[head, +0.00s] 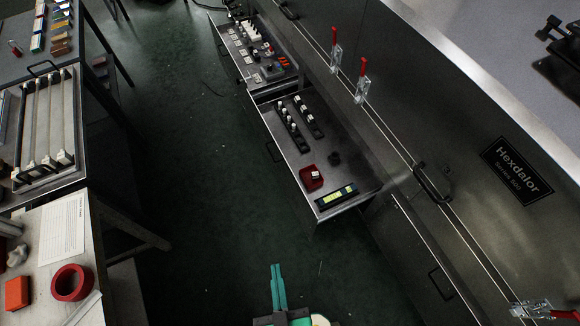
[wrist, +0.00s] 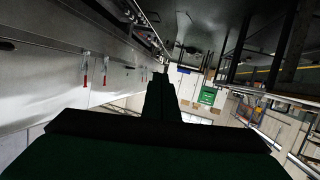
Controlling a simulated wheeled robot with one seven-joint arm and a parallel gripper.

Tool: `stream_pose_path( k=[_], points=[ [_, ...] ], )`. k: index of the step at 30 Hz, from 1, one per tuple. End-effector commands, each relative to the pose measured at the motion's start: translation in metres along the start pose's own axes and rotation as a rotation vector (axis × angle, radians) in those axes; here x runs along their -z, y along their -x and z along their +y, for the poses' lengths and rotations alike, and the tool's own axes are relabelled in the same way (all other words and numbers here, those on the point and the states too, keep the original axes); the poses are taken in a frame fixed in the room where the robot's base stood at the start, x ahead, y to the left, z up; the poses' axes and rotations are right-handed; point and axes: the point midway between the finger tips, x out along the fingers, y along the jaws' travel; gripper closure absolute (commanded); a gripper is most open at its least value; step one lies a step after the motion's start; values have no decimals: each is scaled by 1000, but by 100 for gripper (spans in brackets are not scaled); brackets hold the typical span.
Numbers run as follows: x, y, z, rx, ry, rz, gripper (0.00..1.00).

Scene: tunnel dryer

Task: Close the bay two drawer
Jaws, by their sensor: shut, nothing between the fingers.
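Two drawers stand pulled out from the long metal dryer (head: 400,165) on the right in the head view. The nearer drawer (head: 320,180) holds black rows of small parts, a red block (head: 311,178) and a yellow-green display strip (head: 337,196). The farther drawer (head: 239,60) holds pale tiles and small fittings. I see no bay number, so I cannot tell which is bay two. My gripper (head: 277,267) is shut and empty over the floor, nearer than both drawers and touching neither. Its dark fingers (wrist: 160,78) also show in the wrist view.
Closed panels with handles (head: 440,283) continue at lower right. Red-handled clamps (head: 362,80) line the dryer. Benches on the left hold a rack (head: 45,120), a paper sheet (head: 62,240) and a red ring (head: 71,282). The green floor (head: 200,170) between is clear.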

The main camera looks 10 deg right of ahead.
Motion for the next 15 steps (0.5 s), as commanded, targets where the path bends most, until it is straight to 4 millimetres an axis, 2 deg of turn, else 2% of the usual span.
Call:
stream_pose_path(
  k=[1,6,9,15],
  points=[
    [-18,-17,-8,13,45,-28,100],
    [-82,-73,-35,73,243,-162,100],
    [-115,-107,-50,115,368,-236,100],
    [-166,-173,-77,212,634,-375,100]
  ],
)
